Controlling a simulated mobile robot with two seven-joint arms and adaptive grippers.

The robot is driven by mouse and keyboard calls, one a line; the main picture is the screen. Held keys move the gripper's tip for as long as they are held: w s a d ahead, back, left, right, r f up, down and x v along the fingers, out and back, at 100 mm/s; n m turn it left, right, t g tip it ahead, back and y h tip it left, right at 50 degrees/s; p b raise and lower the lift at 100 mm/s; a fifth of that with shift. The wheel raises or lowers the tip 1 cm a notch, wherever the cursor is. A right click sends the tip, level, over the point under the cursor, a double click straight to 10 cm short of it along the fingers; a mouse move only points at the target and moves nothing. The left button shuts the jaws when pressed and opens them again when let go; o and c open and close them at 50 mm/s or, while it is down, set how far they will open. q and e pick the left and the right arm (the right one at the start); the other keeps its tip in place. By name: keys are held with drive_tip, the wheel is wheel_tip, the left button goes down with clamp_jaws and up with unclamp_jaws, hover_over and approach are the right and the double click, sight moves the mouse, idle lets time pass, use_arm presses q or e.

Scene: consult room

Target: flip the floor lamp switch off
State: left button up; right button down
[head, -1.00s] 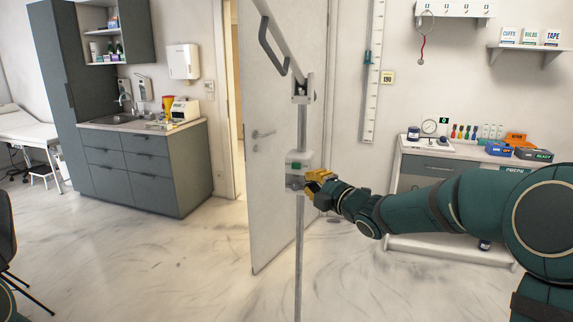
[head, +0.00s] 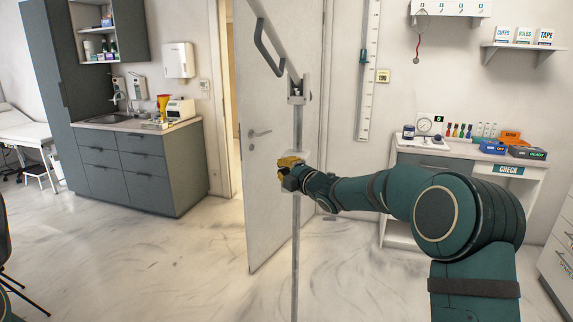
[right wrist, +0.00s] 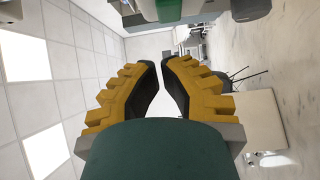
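The floor lamp has a thin grey pole (head: 296,245), with a bracket and a slanted arm with a handle above. Its pale control box (head: 300,155) is mostly hidden behind my right gripper (head: 291,161) in the head view. At the top edge of the right wrist view, the box shows a green part (right wrist: 181,9) and a grey part (right wrist: 250,9), perhaps the switch. My right gripper's yellow fingers (right wrist: 159,63) converge to nearly touching tips, with nothing between them. I cannot tell whether they touch the box. My left gripper is out of view.
A half-open white door (head: 275,190) stands behind the pole. A counter (head: 455,152) with small medical items is at right. A grey cabinet with a sink (head: 140,165) is at left. The floor between is largely clear.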

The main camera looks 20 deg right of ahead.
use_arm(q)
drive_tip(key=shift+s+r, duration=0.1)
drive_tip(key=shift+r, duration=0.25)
use_arm(e)
drive_tip(key=shift+w+d, duration=0.3)
drive_tip(key=shift+w, duration=0.3)
drive_tip(key=shift+w+d, duration=0.3)
drive_tip(key=shift+w, duration=0.25)
